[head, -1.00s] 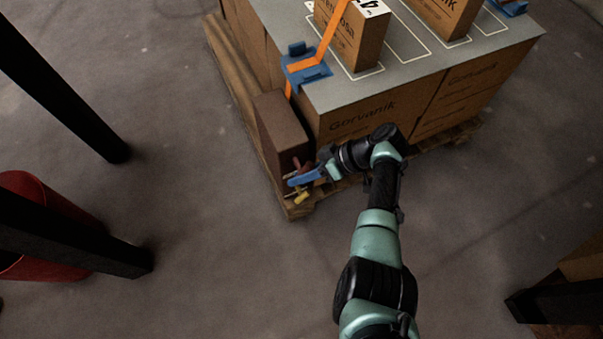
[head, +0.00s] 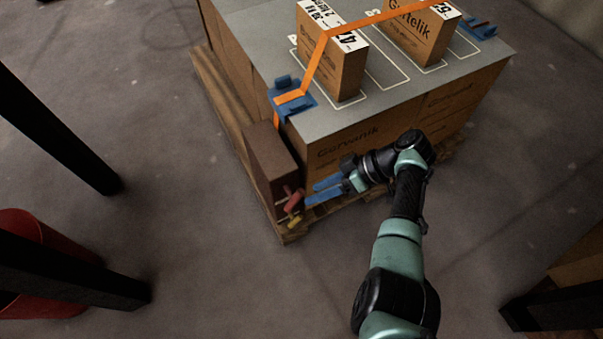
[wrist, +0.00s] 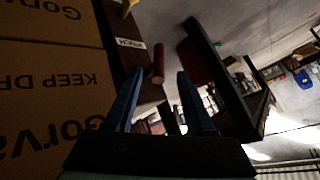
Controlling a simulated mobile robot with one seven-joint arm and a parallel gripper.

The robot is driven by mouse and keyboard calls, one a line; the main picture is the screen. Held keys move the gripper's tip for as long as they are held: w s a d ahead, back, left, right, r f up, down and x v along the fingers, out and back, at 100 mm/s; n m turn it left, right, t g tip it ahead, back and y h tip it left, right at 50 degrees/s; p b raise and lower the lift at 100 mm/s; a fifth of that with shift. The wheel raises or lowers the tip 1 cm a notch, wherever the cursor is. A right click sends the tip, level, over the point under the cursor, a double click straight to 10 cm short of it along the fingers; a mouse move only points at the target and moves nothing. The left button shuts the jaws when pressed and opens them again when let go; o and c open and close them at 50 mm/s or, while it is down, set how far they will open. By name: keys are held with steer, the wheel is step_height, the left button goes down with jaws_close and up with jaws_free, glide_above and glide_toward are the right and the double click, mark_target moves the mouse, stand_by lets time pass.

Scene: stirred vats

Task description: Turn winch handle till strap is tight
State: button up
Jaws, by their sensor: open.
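The winch is a dark brown box (head: 268,157) at the pallet's near corner. Its red handle (head: 292,198) sticks out near the bottom, with a yellow part (head: 293,221) just below. The orange strap (head: 316,62) rises from the winch over a blue corner piece (head: 291,97) and across the upright cartons; its tension cannot be judged. My gripper (head: 311,193) is open, its blue fingers just right of the handle, not closed on it. In the wrist view, the red handle (wrist: 158,63) shows between the spread fingertips of my gripper (wrist: 161,74).
The strapped cartons stand on a grey sheet (head: 350,115) over large cartons (head: 350,150) on a wooden pallet (head: 289,236). A red bin (head: 35,260) and dark posts (head: 60,135) stand at left. Floor in front of the pallet is clear.

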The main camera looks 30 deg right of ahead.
steer(key=v, duration=0.4)
steer(key=shift+p, duration=0.3)
